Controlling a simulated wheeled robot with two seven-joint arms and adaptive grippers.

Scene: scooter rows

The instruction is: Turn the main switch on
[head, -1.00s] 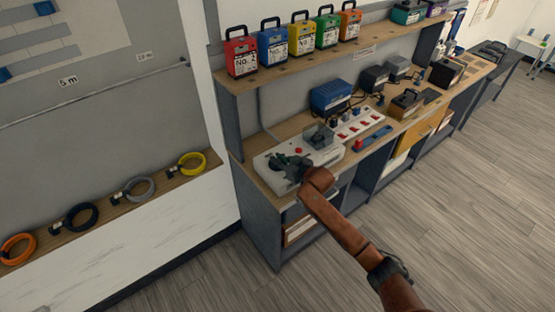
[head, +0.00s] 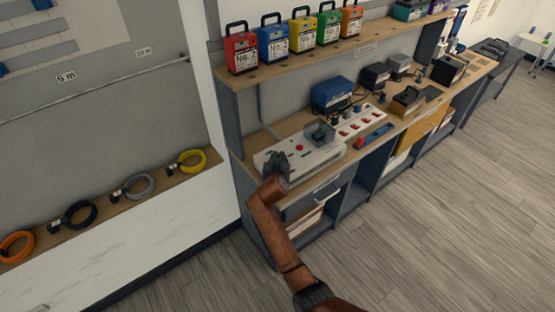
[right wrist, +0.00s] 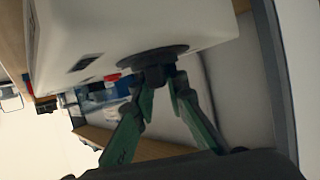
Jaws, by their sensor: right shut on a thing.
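A white box (head: 322,157) stands on the workbench in the head view, with a red button (head: 299,147) and a grey housing (head: 320,133) on it. My right gripper (head: 277,163) is at the left end of this box and hides part of it. In the right wrist view, a dark round knob (right wrist: 154,57) with a disc base sits on the white box (right wrist: 120,25). The green fingers of my right gripper (right wrist: 158,82) are closed on the knob. I cannot read any marking of its position. My left gripper is not in view.
To the right on the bench are a white strip with red switches (head: 362,122), a blue charger (head: 331,93) and a brown battery pack (head: 408,101). Coloured packs, such as the red one (head: 241,54), line the shelf above. The floor (head: 430,220) in front is clear.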

